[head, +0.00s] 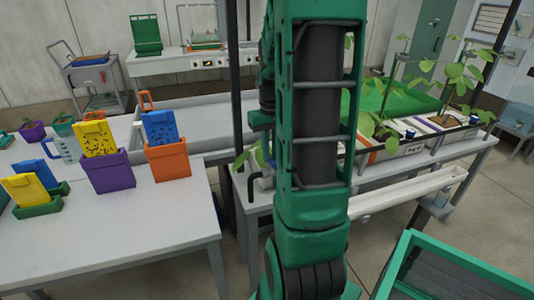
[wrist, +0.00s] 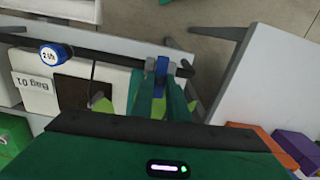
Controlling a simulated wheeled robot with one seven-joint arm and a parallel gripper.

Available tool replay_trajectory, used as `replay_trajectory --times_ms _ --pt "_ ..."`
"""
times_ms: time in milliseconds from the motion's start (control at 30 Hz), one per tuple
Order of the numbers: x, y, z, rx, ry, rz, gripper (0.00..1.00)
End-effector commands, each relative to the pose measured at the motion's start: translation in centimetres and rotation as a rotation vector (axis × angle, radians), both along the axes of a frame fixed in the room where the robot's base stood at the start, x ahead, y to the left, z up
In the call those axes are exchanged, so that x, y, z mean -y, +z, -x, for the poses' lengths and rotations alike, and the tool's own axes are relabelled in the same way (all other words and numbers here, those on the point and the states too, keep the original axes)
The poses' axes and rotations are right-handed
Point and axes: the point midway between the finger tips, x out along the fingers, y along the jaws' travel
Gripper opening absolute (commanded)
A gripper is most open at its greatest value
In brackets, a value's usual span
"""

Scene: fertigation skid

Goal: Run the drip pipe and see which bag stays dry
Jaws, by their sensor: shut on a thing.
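In the wrist view my gripper (wrist: 162,80) is shut on a blue valve handle (wrist: 161,66) on the dark drip pipe (wrist: 110,52). A blue dripper marked 2 l/h (wrist: 52,54) sits further left along the pipe. Below it lies a white bag labelled Bag 01 (wrist: 35,90), with a dark planting opening beside the label. In the head view other white bags (head: 405,150) with plants lie on the bench, with blue drippers (head: 410,134) above them. My arm hides the valve and gripper there. Wet or dry cannot be told.
A green-framed crate (head: 460,262) stands front right. The left table (head: 150,225) holds coloured holders with yellow and blue cards. Floor shows between table and bench.

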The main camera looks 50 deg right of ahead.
Motion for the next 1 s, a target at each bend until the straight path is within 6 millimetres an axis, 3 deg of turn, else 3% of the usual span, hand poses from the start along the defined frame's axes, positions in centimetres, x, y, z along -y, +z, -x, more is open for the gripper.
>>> replay_trajectory --times_ms 433,467,533,867,1000 --pt "-0.2 0.0 -0.1 0.001 -0.082 -0.003 0.00" --pt "-0.2 0.0 -0.1 0.001 -0.082 -0.003 0.16" --pt "-0.2 0.0 -0.1 0.001 -0.082 -0.003 0.33" --pt "-0.1 0.2 -0.1 0.001 -0.083 -0.001 0.33" --pt "0.0 1.4 -0.2 0.002 -0.083 0.001 0.33"
